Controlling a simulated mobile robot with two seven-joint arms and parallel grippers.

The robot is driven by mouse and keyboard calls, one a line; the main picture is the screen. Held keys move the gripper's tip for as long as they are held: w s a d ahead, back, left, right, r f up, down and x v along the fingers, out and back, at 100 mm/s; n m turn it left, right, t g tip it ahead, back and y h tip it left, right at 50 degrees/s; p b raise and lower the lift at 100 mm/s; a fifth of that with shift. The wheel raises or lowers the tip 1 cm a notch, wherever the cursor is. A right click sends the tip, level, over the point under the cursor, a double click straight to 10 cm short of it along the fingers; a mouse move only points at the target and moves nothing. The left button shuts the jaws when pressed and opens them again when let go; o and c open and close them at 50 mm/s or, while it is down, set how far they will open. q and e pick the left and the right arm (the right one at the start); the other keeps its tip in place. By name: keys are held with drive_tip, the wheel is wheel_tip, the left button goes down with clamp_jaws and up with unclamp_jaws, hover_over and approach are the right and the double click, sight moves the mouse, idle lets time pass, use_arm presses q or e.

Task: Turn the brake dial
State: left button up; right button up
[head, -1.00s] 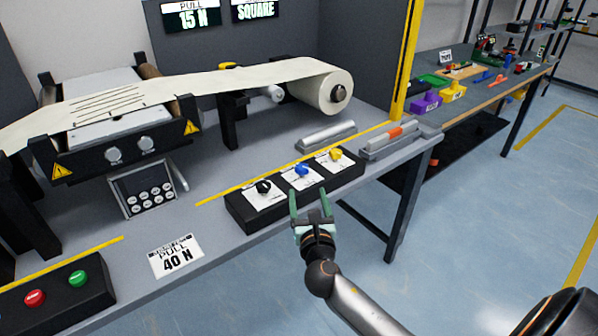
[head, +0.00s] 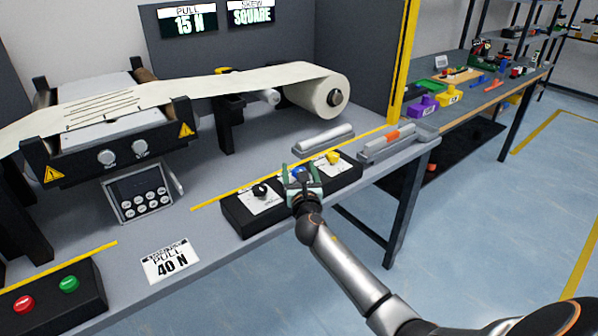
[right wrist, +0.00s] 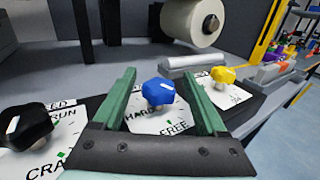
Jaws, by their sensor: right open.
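The blue dial (right wrist: 158,93) stands on a white card reading "HARD" and "FREE" in the right wrist view, and partly shows in the head view (head: 298,172). My right gripper (right wrist: 158,76) is open, its green fingers on either side of the blue dial in the picture, with nothing held. Whether the fingers touch it I cannot tell. The black dial (right wrist: 27,127), with a card reading "RUN", is to the left. The yellow dial (right wrist: 223,75) is to the right. All three sit on a black control box (head: 240,222). My left gripper is not in view.
A grey bar (head: 323,139) lies behind the control box. A grey holder (head: 398,146) with an orange-banded bar is to the right. A "PULL 40 N" card (head: 170,261) and a box with red and green buttons (head: 90,290) are on the left. A paper roll (head: 327,95) hangs behind.

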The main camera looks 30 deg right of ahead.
clamp_jaws()
idle(0.6)
